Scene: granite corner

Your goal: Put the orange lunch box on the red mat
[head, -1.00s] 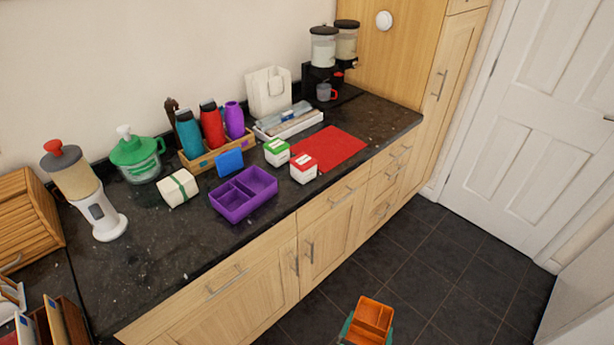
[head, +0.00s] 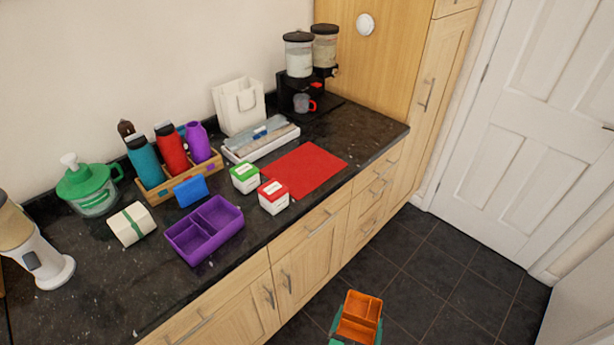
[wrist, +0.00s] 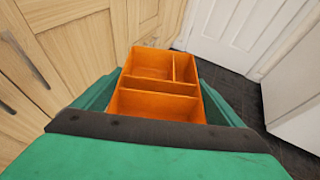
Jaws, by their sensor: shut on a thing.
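The orange lunch box (head: 360,314) is an open box with dividers, at the bottom of the head view, out in front of the cabinets. My green gripper (head: 356,338) is shut on it and holds it over the floor. In the wrist view the box (wrist: 152,104) sits between the two green fingers (wrist: 160,92), its compartments facing up and empty. The red mat (head: 306,168) lies flat on the dark counter near its front edge, with its surface bare.
A red-lidded box (head: 274,197) and a green-lidded box (head: 245,178) stand at the mat's left edge. A purple lunch box (head: 205,230) is further left. A white tray (head: 262,143) and a dispenser (head: 302,72) are behind. Cabinet fronts (head: 320,250) drop below the counter.

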